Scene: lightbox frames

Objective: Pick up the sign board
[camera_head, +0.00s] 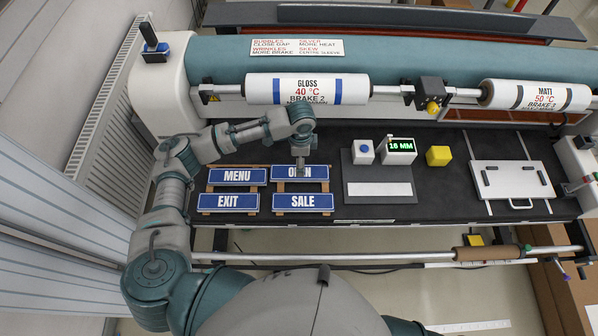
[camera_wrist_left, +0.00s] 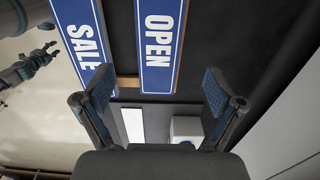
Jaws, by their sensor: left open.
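Four-sided blue boards with white letters lie on wooden rests on the black table: MENU (camera_head: 237,175), OPEN (camera_head: 317,173), EXIT (camera_head: 228,202) and SALE (camera_head: 303,202). My left gripper (camera_head: 300,172) is above the OPEN board and hides part of it in the head view. In the left wrist view its fingers (camera_wrist_left: 160,90) are spread wide and empty, with the OPEN board (camera_wrist_left: 159,45) beyond them and the SALE board (camera_wrist_left: 82,40) to its left. A dark arm end with a claw (camera_wrist_left: 45,52), apparently my right gripper, shows small at the left; its finger state is unclear.
Right of the boards are a grey mat (camera_head: 402,211) with a white strip (camera_head: 380,189), a button box (camera_head: 363,151), a display reading 16 MM (camera_head: 400,150) and a yellow block (camera_head: 439,156). A white panel (camera_head: 512,179) lies farther right. Rollers (camera_head: 308,88) span the back.

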